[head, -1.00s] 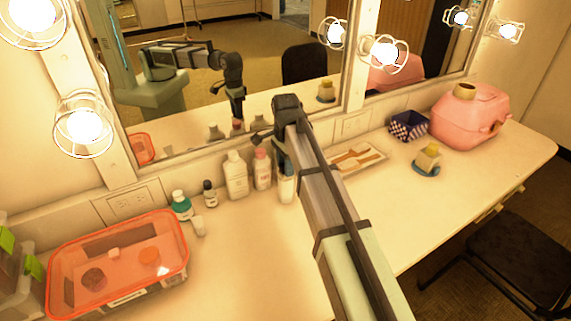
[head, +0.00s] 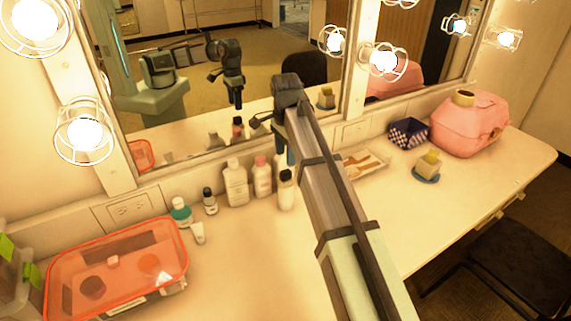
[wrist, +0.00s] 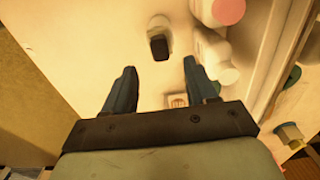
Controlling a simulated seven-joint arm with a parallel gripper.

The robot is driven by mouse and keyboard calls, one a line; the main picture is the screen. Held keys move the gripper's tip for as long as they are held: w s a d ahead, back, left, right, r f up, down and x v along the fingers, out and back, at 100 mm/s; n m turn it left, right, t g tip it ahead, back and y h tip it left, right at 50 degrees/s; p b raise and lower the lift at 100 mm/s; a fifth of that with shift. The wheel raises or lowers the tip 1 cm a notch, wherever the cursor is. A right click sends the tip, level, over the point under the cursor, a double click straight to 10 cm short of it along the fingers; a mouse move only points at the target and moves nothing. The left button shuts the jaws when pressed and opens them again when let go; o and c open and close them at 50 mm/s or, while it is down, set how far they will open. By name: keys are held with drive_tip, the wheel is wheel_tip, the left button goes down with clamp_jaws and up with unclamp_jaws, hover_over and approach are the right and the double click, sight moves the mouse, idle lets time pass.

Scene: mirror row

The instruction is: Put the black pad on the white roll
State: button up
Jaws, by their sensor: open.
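My gripper (wrist: 160,85) is open and empty in the wrist view, its two dark blue fingers apart above the counter. In the head view my gripper (head: 281,145) hangs near the mirror, partly hidden by my arm. I cannot clearly pick out the black pad; a dark round thing (head: 92,287) sits inside the orange-lidded box at the left. I cannot clearly pick out the white roll either; a pale block-like thing with a yellowish top (head: 429,162) stands on a blue round base (head: 426,178) at the right. A black-capped white bottle (head: 286,193) also shows in the wrist view (wrist: 158,47).
Several bottles (head: 236,184) stand along the mirror. The orange-lidded box (head: 62,270) is at the left. A tray with brushes (head: 378,174), a dark patterned box (head: 408,133) and a pink case (head: 470,125) are at the right. The front of the counter is clear.

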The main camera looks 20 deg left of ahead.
sight(286, 171)
drive_tip(key=shift+r, duration=2.35)
drive_tip(key=shift+d, duration=0.1)
